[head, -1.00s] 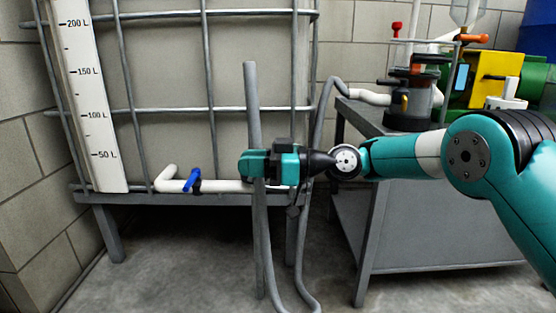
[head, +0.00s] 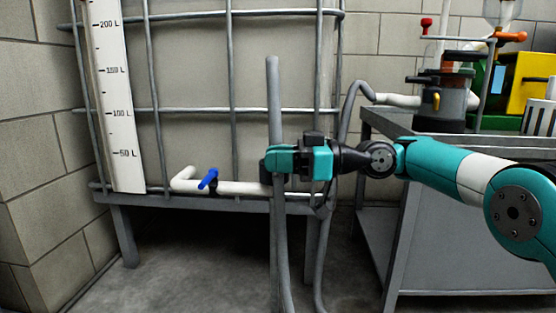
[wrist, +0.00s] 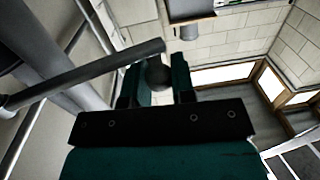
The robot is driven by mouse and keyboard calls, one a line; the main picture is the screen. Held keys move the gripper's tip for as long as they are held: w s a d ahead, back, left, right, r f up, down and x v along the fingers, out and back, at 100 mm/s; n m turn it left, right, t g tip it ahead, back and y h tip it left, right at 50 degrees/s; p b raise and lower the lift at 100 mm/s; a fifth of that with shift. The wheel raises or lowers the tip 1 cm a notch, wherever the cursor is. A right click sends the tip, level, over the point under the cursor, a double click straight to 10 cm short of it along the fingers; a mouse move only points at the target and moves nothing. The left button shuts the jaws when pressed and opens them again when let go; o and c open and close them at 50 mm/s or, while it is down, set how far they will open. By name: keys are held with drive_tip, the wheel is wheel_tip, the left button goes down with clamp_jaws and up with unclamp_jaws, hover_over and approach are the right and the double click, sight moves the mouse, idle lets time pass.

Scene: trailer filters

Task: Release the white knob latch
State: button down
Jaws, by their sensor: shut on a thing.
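My gripper (head: 275,163) is shut on a grey hose (head: 274,95) in front of the tank cage. The hose's free end stands up above the jaws, and the rest hangs down below them. In the wrist view, my gripper's two teal fingers (wrist: 157,85) have a dark grey rounded part between them, and the hose (wrist: 110,66) runs off to the left. I cannot make out a white knob latch in either view. A white ribbed part (head: 540,118) shows at the head view's right edge, well apart from my gripper.
A caged tank (head: 190,80) with a white level scale (head: 118,100) stands behind. Its white outlet pipe (head: 240,188) has a blue valve handle (head: 208,179). A grey bench (head: 395,124) at right carries a pump (head: 440,105) and yellow-green equipment (head: 525,82). Floor at lower left is clear.

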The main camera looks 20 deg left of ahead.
drive_tip(key=c, duration=0.9)
unclamp_jaws()
drive_tip(key=shift+w+d, duration=0.1)
drive_tip(key=shift+d, duration=0.05)
drive_tip(key=shift+c, duration=0.2)
wheel_tip(320, 180, up, 20)
drive_tip(key=p, duration=1.5)
